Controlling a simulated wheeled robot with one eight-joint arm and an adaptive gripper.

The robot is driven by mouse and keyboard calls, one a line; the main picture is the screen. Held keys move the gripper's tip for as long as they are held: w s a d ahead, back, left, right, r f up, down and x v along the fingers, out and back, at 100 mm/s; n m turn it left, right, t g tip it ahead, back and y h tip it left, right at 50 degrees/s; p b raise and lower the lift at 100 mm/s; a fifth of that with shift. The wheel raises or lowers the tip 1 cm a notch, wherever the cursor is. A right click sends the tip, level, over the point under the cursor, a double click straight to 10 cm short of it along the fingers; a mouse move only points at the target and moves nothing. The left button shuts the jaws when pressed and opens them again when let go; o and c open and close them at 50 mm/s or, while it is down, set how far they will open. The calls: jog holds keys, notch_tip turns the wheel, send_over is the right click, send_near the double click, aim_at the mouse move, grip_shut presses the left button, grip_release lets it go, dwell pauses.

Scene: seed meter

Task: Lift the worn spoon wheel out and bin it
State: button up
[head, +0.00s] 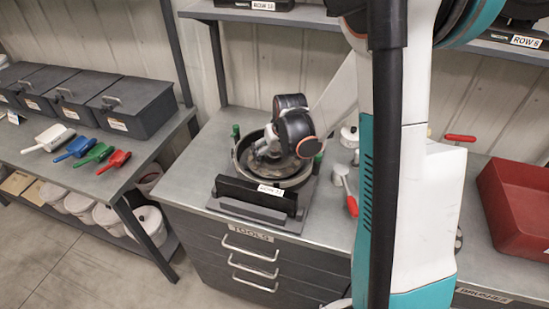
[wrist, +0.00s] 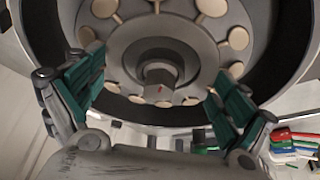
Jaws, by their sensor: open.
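The spoon wheel (wrist: 190,45) fills the top of the wrist view, a grey disc ringed with several pale round spoons. Its stepped hub (wrist: 160,75) stands out at the centre. The wheel sits inside a dark round housing (wrist: 275,75). In the head view the meter housing (head: 243,171) stands on the bench, its inside largely covered by my wrist. My gripper (wrist: 157,88) is open and empty, with its green-padded fingers on either side of the hub, apart from it. In the head view my gripper (head: 266,147) is over the meter, its fingers hard to make out.
A red bin (head: 518,210) stands on the bench at right. A red-handled tool (head: 347,190) lies right of the meter. Coloured scoops (head: 97,153) and dark lidded boxes (head: 128,105) are on the left bench. White buckets (head: 110,218) stand below. A shelf runs above.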

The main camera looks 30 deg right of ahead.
jog(key=shift+s, duration=0.1)
jog(key=c, duration=0.8)
jog(key=shift+c, duration=0.2)
jog(key=shift+r, duration=0.5)
jog(key=c, duration=0.5)
jog(key=shift+r, duration=0.4)
grip_shut()
notch_tip(320, 180, up, 18)
jog(key=p, duration=0.5)
jog(key=shift+r, duration=0.15)
